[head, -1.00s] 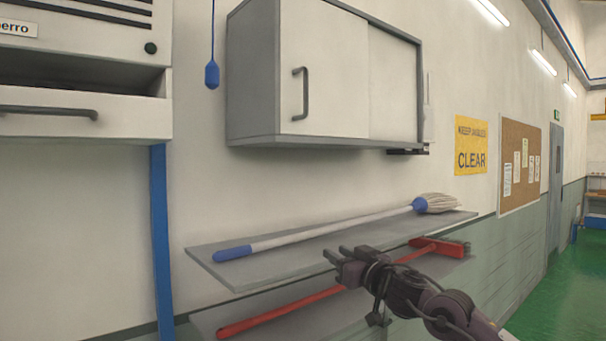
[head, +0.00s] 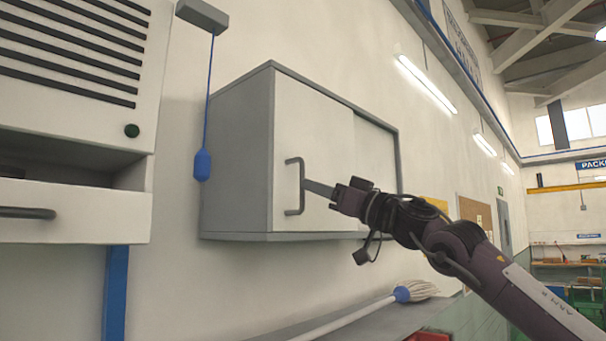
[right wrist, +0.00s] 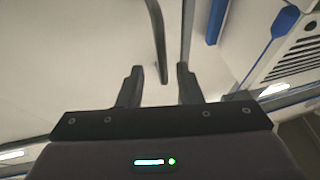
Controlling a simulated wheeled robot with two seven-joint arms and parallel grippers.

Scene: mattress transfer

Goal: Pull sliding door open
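The wall cabinet (head: 238,150) has a white sliding door (head: 325,135) at its left front, with a dark grey vertical bar handle (head: 293,186) near the door's left edge. A second white panel sits behind it on the right. My right gripper (head: 318,188) reaches in from the right, its fingertips close to the handle. In the right wrist view my gripper (right wrist: 160,75) is open, and the handle (right wrist: 158,40) lies between the two spread fingers, apparently not touching either. The door (right wrist: 80,45) fills the left of that view. My left gripper is not in view.
A blue pull cord handle (head: 202,164) hangs just left of the cabinet. A white unit with slats and a drawer (head: 75,208) stands at the far left. Below, a mop (head: 405,292) lies on a grey shelf (head: 385,318).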

